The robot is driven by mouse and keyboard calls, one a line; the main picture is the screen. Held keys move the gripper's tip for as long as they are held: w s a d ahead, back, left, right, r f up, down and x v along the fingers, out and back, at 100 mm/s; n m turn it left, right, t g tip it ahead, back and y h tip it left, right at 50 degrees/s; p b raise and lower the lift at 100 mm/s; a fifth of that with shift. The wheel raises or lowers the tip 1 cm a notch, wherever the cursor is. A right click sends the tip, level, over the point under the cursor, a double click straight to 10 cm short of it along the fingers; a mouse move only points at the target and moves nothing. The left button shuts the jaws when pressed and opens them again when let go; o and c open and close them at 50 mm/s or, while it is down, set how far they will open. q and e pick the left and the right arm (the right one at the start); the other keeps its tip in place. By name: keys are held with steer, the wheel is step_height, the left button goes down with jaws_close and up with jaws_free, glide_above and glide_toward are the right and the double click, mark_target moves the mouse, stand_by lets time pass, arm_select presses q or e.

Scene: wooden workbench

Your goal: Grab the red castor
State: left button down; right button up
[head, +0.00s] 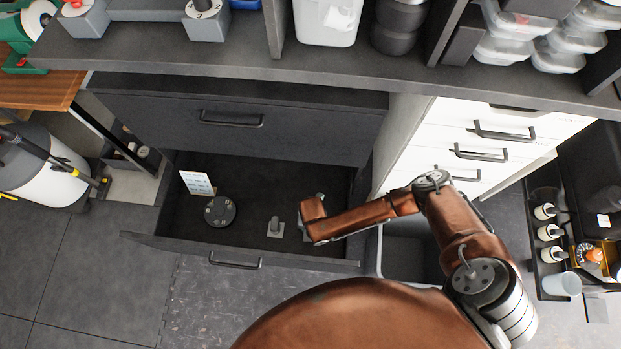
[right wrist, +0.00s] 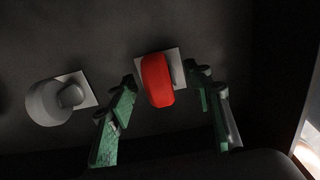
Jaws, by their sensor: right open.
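The red castor (right wrist: 157,80), with a pale square plate, lies on the dark drawer floor in the right wrist view. In the head view I cannot make it out; my right arm covers that spot. My right gripper (right wrist: 163,79) is open. Its green-padded fingers stand on either side of the red castor, with a gap visible on each side. In the head view the right gripper reaches down into the open drawer (head: 230,173). My left gripper is not in view.
A grey castor (right wrist: 50,103) lies left of the red one, also seen in the head view (head: 276,228). A round dark disc (head: 220,211) and a white card (head: 197,183) are further left in the drawer. A white drawer cabinet (head: 440,135) stands to the right.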

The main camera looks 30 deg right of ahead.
jaws_close()
stand_by(0.6)
